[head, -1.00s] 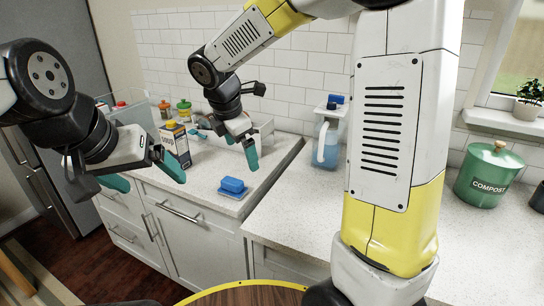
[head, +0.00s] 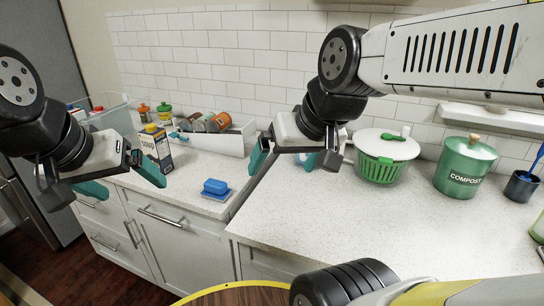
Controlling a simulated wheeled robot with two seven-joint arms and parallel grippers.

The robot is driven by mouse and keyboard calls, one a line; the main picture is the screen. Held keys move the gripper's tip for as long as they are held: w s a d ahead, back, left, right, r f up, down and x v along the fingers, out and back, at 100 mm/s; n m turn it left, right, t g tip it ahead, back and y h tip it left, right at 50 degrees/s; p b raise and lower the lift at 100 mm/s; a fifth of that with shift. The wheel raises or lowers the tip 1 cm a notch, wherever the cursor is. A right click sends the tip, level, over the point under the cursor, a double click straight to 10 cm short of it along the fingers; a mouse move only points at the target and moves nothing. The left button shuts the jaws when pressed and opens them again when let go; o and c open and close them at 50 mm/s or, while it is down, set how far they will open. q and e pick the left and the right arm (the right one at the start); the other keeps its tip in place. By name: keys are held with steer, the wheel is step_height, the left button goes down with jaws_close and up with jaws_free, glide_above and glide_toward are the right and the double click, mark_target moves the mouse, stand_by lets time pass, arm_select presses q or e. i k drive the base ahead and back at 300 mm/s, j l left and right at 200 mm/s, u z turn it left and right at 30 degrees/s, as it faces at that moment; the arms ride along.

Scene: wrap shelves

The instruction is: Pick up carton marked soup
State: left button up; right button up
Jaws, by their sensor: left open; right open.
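The soup carton (head: 157,148) stands upright on the left counter, white and dark with a yellow cap and the word soup on its front. My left gripper (head: 128,184) is open and empty, in front of and to the left of the carton, apart from it. My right gripper (head: 284,160) is open and empty over the right counter, well to the right of the carton.
A clear bin (head: 112,115) stands left of the carton. A white tray with cans (head: 232,140) is behind it. A blue sponge (head: 215,187) lies on the counter front. A green colander (head: 380,170) and compost bin (head: 464,167) stand right. The right counter's front is clear.

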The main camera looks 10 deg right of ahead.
mark_target(155, 144)
steer(key=i+j, duration=0.5)
steer(key=j, duration=0.25)
steer(key=i+j, duration=0.3)
steer(key=j+z, duration=0.05)
